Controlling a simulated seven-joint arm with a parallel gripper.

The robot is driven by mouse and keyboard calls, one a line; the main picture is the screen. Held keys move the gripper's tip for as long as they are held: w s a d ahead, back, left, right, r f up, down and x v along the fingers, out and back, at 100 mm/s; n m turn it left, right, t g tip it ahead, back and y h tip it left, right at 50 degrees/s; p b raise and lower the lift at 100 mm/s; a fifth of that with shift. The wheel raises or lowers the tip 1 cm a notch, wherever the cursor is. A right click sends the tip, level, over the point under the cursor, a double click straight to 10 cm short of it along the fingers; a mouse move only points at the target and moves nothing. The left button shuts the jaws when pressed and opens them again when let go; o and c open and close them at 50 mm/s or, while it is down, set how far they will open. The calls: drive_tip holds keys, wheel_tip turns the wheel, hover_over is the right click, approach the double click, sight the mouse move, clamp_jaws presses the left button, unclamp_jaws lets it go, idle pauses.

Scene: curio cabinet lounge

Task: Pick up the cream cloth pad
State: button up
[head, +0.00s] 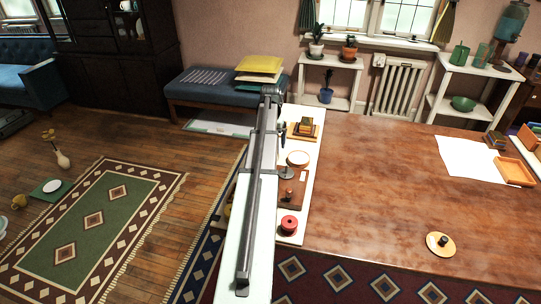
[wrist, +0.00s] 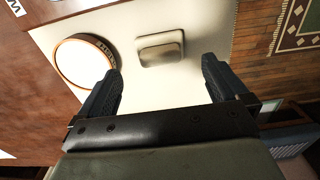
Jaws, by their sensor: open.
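A small cream pad (wrist: 160,48) with rounded corners and a shaded near edge lies flat on a white surface (wrist: 205,20) in the wrist view. I take it for the cream cloth pad. I cannot make it out in the head view, where my arm covers part of that surface. My gripper (wrist: 161,72) is open and empty. Its two dark fingers stand apart, and the pad shows between and just beyond their tips, not visibly touched. In the head view my gripper (head: 282,132) is small and partly hidden, over the white strip's left side.
A round, wood-rimmed piece (wrist: 85,65) lies close left of the pad, near my left finger. The wooden table (head: 380,190) is mostly clear.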

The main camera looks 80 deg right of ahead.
drive_tip(key=shift+d+f, duration=0.15)
drive_tip(key=shift+f, duration=1.2)
drive_tip(key=shift+d+f, duration=0.15)
drive_tip(key=shift+f, duration=1.15)
drive_tip(key=c, duration=1.1)
